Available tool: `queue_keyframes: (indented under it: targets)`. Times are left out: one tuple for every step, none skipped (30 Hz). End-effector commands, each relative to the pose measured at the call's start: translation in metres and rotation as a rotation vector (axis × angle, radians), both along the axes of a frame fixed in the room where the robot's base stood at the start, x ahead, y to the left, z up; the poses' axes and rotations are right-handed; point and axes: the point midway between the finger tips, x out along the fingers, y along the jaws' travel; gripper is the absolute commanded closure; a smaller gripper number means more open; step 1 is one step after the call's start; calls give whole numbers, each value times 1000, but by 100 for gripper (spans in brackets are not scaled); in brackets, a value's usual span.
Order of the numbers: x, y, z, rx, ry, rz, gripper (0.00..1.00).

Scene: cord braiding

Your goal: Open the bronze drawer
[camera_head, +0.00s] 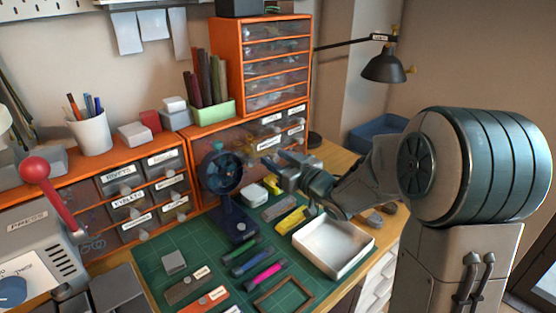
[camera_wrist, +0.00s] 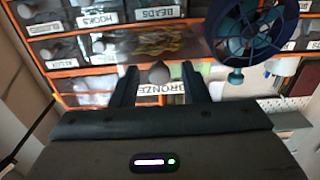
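The bronze drawer's label (camera_wrist: 168,88) reads BRONZE in the wrist view, low between my two fingers. A grey round knob (camera_wrist: 159,72) shows just above that label, also between the fingers, with a gap on each side. My gripper (camera_wrist: 159,80) is open, its fingers pointing at the drawer fronts and apparently not touching the knob. In the head view my gripper (camera_head: 274,163) reaches left toward the lower right part of the orange drawer cabinet (camera_head: 245,128). I cannot read the bronze label there, and the gripper may hide that drawer.
A dark blue fan (camera_head: 222,175) stands left of my gripper; it also shows close by in the wrist view (camera_wrist: 248,30). A white tray (camera_head: 333,247), pens and labelled bars lie on the green mat (camera_head: 190,245). A black lamp (camera_head: 384,66) stands behind.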

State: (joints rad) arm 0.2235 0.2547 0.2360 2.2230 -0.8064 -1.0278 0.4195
Motion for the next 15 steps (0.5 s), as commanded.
queue_keyframes:
  targets:
    - [0, 0, 0, 0, 0, 0, 58]
    - [-1, -1, 0, 0, 0, 0, 58]
    - [-2, -2, 0, -1, -1, -1, 58]
    - [-3, -3, 0, -1, -1, -1, 58]
    - [-6, -5, 1, -2, -1, -1, 58]
    - [-10, -8, 1, -2, -1, -1, 58]
    - [-13, -11, 1, -2, -1, -2, 58]
    - [-17, -15, 1, -2, -1, -3, 58]
    - [-24, -20, 1, -1, -1, -3, 58]
    - [-29, -24, 1, -2, 0, -4, 58]
    - [-34, -28, 1, -1, 0, -4, 58]
    - [-42, -35, 1, -1, 0, -5, 58]
    - [-48, -39, 1, -1, 1, -5, 58]
    - [-53, -43, 2, -1, -1, -4, 58]
    - [-60, -49, 1, -1, 0, -5, 58]
